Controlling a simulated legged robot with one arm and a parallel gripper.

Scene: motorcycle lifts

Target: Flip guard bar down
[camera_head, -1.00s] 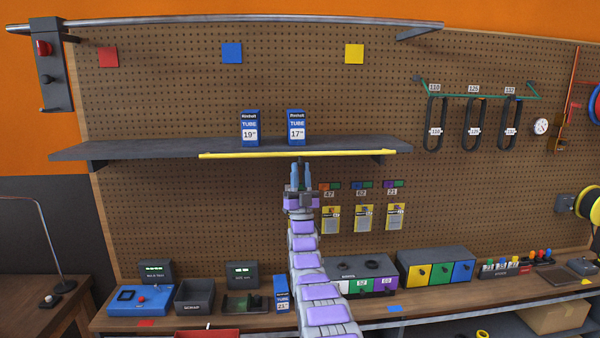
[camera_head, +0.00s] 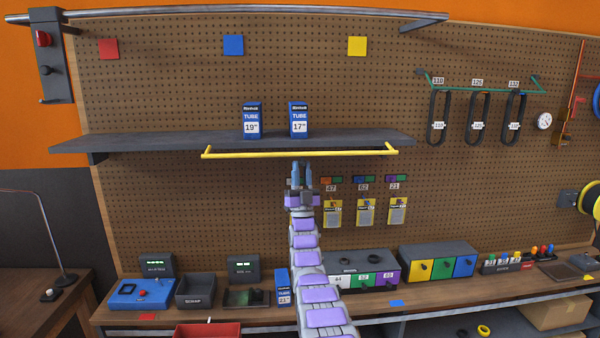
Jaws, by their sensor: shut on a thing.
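The yellow guard bar (camera_head: 250,155) runs along the front of the dark grey shelf (camera_head: 130,146). Its short end arms show above the bar, which sits just below and in front of the shelf edge. My gripper (camera_head: 302,167) points up at the middle of the bar from below, with its fingertips close under it. Two blue tube boxes, marked 19 (camera_head: 251,121) and 17 (camera_head: 298,120), stand upright on the shelf above the bar.
Small tags and yellow packets (camera_head: 366,212) hang on the pegboard right of my gripper. Below is a workbench (camera_head: 430,298) with a blue device (camera_head: 142,293), bins and drawer boxes. A metal rail (camera_head: 250,20) runs above the shelf.

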